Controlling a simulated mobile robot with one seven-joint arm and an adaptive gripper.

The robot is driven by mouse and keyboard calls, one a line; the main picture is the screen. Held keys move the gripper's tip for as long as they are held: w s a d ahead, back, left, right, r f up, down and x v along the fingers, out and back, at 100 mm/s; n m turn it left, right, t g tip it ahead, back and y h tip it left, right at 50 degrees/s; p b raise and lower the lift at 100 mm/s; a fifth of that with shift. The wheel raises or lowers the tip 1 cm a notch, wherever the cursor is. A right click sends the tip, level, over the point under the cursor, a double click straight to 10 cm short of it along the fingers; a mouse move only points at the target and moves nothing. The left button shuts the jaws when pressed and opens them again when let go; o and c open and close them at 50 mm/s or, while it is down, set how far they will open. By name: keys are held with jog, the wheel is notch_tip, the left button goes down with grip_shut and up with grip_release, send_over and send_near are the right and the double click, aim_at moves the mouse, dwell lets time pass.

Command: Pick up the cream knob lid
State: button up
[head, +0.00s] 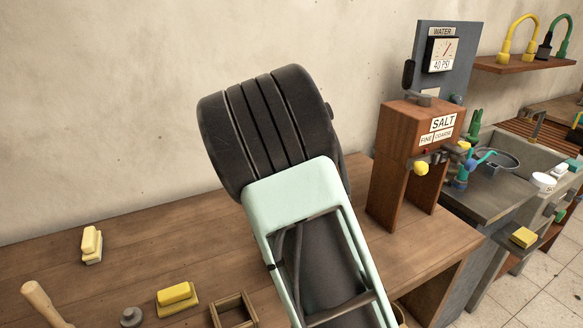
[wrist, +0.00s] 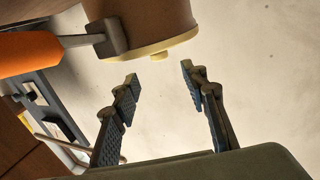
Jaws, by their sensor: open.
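In the wrist view, a cream lid (wrist: 135,49) with a small round knob (wrist: 160,57) sits against the end of a brown round pot (wrist: 150,20). The lid and knob face my gripper. The pot has an orange handle (wrist: 30,53) on a grey bracket. My gripper (wrist: 158,73) is open and empty, its two fingers apart on either side of the knob's line. The knob appears just beyond the fingertips, with no contact visible. In the head view, I cannot see the lid, pot or fingers; my arm covers the middle.
In the head view, yellow blocks (head: 177,295), a wooden frame (head: 233,312) and a grey knobbed piece (head: 131,317) are on the wooden bench (head: 120,270). A brown salt dispenser (head: 405,135) stands right of my arm. A sink (head: 535,165) is farther right.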

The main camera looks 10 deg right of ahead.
jog(key=w, duration=0.9)
jog(key=shift+d+f+p, duration=0.15)
jog(key=shift+d+p, duration=0.2)
jog(key=shift+p, duration=0.05)
grip_shut()
